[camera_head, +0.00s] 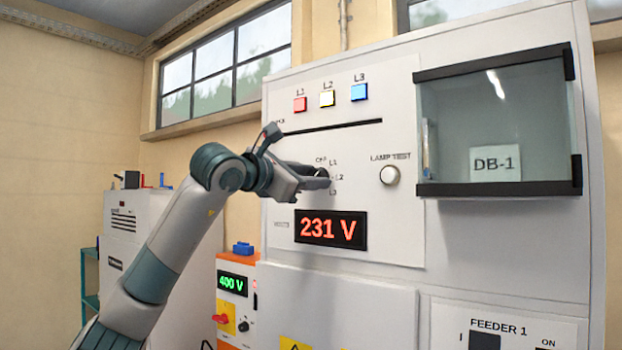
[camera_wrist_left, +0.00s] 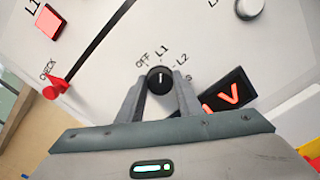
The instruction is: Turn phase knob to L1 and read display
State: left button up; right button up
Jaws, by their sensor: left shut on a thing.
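The phase knob (camera_wrist_left: 159,79) is a small black dial with a white pointer mark, on the white panel of the cabinet. Labels OFF, L1 and L2 show around it in the left wrist view, and its mark points up toward L1. My left gripper (camera_head: 321,178) is shut on the knob, one finger on each side. In the head view the fingers mostly hide the knob. The display (camera_head: 331,229) below it reads 231 V in red; part of it also shows in the left wrist view (camera_wrist_left: 228,94). My right gripper is not in view.
The lamp test button (camera_head: 389,175) is right of the knob. A glass-fronted DB-1 box (camera_head: 497,122) juts out at right. An orange unit (camera_head: 237,300) reading 400 V stands lower left.

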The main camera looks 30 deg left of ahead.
pick_arm(q)
jog(key=o, duration=1)
jog(key=shift+o, duration=0.2)
jog(key=shift+s, duration=0.1)
jog(key=s+a+b, duration=0.1)
jog(key=s+b, duration=0.6)
jog(key=s, duration=1)
jog(key=shift+s+a, duration=0.15)
jog(key=shift+a, duration=0.05)
